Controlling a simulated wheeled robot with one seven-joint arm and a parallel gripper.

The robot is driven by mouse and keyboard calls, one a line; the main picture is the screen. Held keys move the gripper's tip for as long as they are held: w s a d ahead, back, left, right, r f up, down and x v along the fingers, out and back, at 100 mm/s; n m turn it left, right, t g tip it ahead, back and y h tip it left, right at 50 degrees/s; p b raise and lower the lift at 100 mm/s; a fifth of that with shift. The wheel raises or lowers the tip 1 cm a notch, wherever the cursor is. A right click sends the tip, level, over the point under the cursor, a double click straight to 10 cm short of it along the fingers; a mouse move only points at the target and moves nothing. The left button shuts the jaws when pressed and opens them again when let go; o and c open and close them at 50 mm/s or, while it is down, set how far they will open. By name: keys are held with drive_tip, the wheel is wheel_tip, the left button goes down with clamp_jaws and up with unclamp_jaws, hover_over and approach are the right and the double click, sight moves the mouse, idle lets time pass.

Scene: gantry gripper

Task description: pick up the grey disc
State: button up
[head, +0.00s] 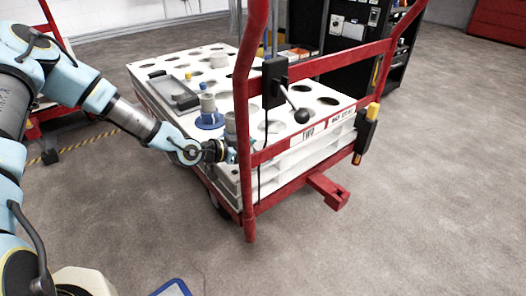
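My arm reaches in from the left in the head view. My gripper (230,154) is at the near left corner of a red-framed cart, beside its white top (282,118). A grey stepped round piece (231,122) stands on the cart top just above my gripper in the picture; it may be the grey disc, but I cannot tell for sure. My gripper's fingers are small and dark here, and I cannot see whether they are open, shut or touching anything. A second grey piece on a blue round base (208,119) stands just behind.
The white top has several round holes. A grey tray (173,91) lies at its left. A red upright (243,100) and rail, with a black ball-ended lever (300,115), stand close right of my gripper. The floor (420,200) at right is clear.

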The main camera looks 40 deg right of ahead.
drive_tip(key=c, duration=1.5)
drive_tip(key=shift+r, duration=0.1)
